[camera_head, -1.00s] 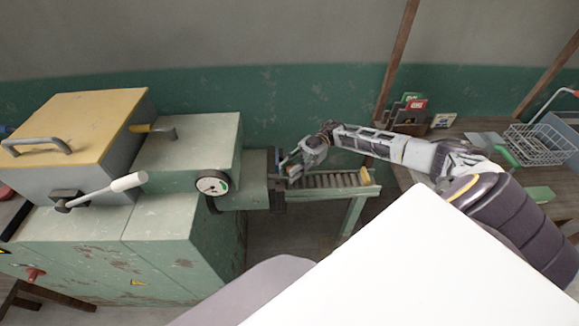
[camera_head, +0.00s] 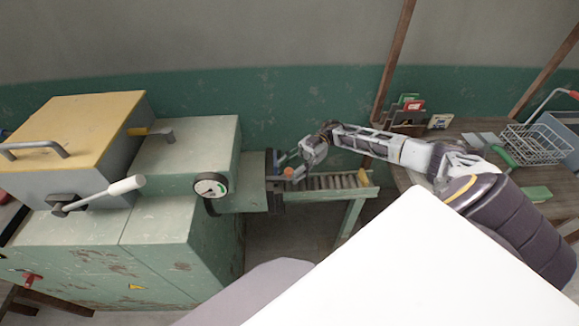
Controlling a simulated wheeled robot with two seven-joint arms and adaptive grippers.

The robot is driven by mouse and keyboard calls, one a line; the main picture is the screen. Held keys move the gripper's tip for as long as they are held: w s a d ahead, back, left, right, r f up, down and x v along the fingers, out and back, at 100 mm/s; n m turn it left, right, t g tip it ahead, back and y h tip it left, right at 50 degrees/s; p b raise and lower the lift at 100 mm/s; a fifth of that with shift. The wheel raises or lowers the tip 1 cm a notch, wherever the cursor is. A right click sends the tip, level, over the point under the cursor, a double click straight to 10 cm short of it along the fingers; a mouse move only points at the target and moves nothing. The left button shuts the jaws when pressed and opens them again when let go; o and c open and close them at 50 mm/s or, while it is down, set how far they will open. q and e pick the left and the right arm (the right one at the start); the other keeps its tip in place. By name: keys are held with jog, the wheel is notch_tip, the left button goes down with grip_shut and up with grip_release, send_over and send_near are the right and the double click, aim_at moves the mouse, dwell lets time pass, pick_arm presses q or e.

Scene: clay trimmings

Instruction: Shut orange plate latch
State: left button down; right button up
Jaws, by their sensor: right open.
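A small orange part (camera_head: 288,171), which looks like the latch, shows at the dark end plate (camera_head: 271,168) of the green machine's nozzle. It is too small to tell whether the latch is shut. My right gripper (camera_head: 286,161) reaches in from the right and is open just above and beside the orange part. I cannot tell whether a finger touches it. My left gripper is not in view.
The green machine (camera_head: 180,245) with a gauge (camera_head: 211,187) and white-handled lever (camera_head: 125,186) fills the left. A roller stand (camera_head: 335,182) runs right from the nozzle. A table with a wire basket (camera_head: 540,145) stands at the right.

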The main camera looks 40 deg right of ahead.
jog(key=v, duration=0.6)
jog(key=shift+d, duration=0.35)
dwell(0.8)
